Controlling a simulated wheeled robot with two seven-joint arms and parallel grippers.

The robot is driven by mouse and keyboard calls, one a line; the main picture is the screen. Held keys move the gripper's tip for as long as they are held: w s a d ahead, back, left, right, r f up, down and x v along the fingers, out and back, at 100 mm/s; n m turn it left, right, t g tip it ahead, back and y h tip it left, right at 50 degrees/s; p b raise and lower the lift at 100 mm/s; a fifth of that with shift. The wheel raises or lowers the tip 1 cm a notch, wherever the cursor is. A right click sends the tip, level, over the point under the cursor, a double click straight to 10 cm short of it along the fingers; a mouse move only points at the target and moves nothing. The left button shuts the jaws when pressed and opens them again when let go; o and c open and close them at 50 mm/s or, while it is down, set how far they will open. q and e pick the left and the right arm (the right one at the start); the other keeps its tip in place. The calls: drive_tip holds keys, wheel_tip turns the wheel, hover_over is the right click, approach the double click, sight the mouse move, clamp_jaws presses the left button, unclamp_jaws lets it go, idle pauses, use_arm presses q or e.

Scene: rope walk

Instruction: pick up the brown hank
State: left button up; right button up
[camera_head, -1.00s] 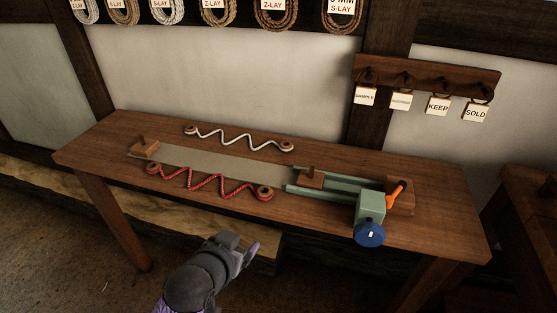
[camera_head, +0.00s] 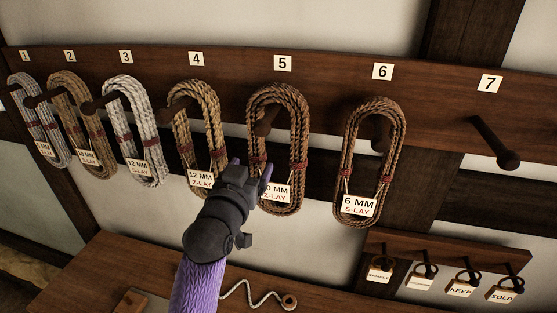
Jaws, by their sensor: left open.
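Rope hanks hang on numbered pegs along a dark board. The hank on peg 5 (camera_head: 299,140) is brown with red bindings; its tag is partly hidden by my gripper, but Z-LAY shows. The hank on peg 6 (camera_head: 399,140) is also brown, thinner, tagged 6 MM S-LAY. The hank on peg 4 (camera_head: 213,115) is lighter tan, tagged 12 MM Z-LAY. My left gripper (camera_head: 252,170) is open, in front of the lower left part of the peg 5 hank. I cannot tell whether it touches it. My right gripper is not in view.
A tan hank (camera_head: 72,105) hangs on peg 2 and a white one (camera_head: 124,107) on peg 3. Peg 7 (camera_head: 494,142) is empty. A small rack (camera_head: 450,248) with hanging tags is at lower right. The wooden bench (camera_head: 90,268) lies below.

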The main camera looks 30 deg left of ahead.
sight(255, 164)
use_arm(q)
drive_tip(key=x, duration=0.5)
drive_tip(key=shift+f, duration=0.35)
clamp_jaws()
